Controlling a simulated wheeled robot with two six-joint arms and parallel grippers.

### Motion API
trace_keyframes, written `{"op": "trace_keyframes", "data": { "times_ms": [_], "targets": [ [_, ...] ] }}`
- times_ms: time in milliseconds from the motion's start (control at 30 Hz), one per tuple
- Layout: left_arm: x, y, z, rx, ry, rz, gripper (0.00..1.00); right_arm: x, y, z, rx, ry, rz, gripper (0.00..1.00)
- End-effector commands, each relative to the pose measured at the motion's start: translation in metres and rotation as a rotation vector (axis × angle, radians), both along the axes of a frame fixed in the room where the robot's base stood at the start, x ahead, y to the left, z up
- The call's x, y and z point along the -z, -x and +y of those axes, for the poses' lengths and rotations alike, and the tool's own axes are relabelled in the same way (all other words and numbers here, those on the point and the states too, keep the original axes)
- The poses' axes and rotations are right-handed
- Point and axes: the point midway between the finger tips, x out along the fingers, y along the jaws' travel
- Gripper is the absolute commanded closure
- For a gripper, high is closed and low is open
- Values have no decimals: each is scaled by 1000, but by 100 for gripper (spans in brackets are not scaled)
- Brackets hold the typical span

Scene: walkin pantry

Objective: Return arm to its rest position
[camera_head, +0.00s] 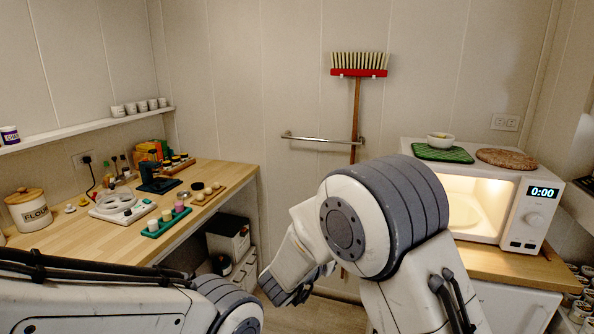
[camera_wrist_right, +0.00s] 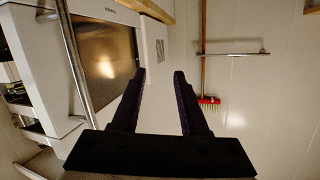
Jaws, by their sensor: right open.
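My right arm (camera_head: 385,215) rises in the middle of the head view, bent at a large grey-banded joint, with its forearm pointing down and to the left. In the right wrist view my right gripper (camera_wrist_right: 160,75) is open, its two dark fingers apart with nothing between them. The fingers are not clear in the head view. My left arm (camera_head: 110,305) lies across the lower left of the head view; its gripper is out of view.
The wooden counter (camera_head: 215,170) at left holds several small items. The lit microwave (camera_head: 535,210) stands at right with a bowl (camera_head: 440,139) on top. A broom (camera_head: 357,95) hangs behind a wall rail (camera_head: 310,138). Cans (camera_head: 580,310) stand at lower right.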

Motion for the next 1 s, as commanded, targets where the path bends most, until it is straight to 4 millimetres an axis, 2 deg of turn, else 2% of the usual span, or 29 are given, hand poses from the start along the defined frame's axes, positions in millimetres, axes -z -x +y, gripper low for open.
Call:
{"op": "trace_keyframes", "data": {
  "times_ms": [67,167,267,300,500,700,1000],
  "targets": [
    [0,0,0,0,0,0,50,0,-11,-5,-146,-75,54,56],
    [0,0,0,0,0,0,50,10,-6,-3,-329,-148,170,56],
    [0,0,0,0,0,0,50,27,20,-5,-482,-198,328,56],
    [0,0,0,0,0,0,50,34,35,-8,-530,-211,397,56],
    [0,0,0,0,0,0,50,63,107,-26,-651,-236,687,56],
    [0,0,0,0,0,0,50,79,166,-49,-681,-235,895,56],
    [0,0,0,0,0,0,50,90,237,-79,-676,-217,1134,56]
  ]
}}
